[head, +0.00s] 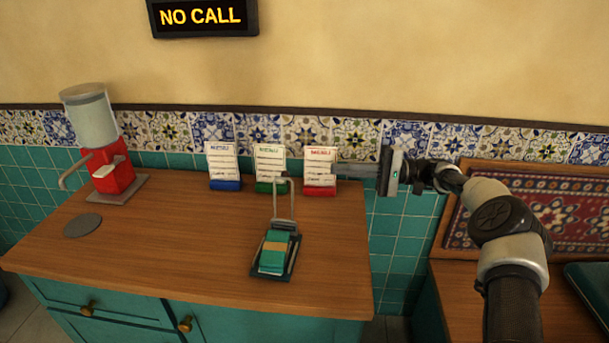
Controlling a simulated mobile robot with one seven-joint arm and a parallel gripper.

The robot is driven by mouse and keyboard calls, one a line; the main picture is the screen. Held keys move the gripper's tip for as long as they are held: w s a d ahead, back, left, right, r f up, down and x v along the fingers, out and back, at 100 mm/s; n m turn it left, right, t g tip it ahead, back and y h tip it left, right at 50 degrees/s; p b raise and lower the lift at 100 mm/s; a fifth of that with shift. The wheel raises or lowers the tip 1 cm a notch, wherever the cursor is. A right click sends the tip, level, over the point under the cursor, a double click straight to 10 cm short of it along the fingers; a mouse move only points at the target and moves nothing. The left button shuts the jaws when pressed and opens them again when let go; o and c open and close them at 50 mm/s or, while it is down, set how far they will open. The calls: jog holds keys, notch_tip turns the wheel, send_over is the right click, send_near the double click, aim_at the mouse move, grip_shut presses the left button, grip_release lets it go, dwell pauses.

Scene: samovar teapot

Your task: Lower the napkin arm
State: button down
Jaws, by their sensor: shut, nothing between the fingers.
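The napkin holder (286,275) stands near the front right of the wooden counter. It is a dark tray with a stack of green napkins (272,257) and a tan band across the stack. Its grey wire napkin arm (293,205) stands upright at the back of the tray, raised off the napkins. My gripper (338,169) is shut and empty. It points left from the right side, up and to the right of the napkin arm and apart from it in the picture. Its fingertips show beside the red-based card.
Three cards stand along the back in blue (225,185), green (270,187) and red (320,191) bases. A red dispenser (112,172) with a clear tank and a grey disc (82,225) are at left. The counter's (180,245) middle is clear. A "NO CALL" sign (203,17) hangs above.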

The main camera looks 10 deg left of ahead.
jog(key=s+a, duration=0.2)
jog(key=a, duration=0.3)
jog(key=s+a+r+b, duration=0.1)
jog(key=s+a, duration=0.2)
jog(key=a, duration=0.2)
jog(key=shift+s, duration=0.25)
jog(key=shift+s+a+r+b, duration=0.1)
jog(key=shift+r+b, duration=0.05)
jog(key=shift+b, duration=0.15)
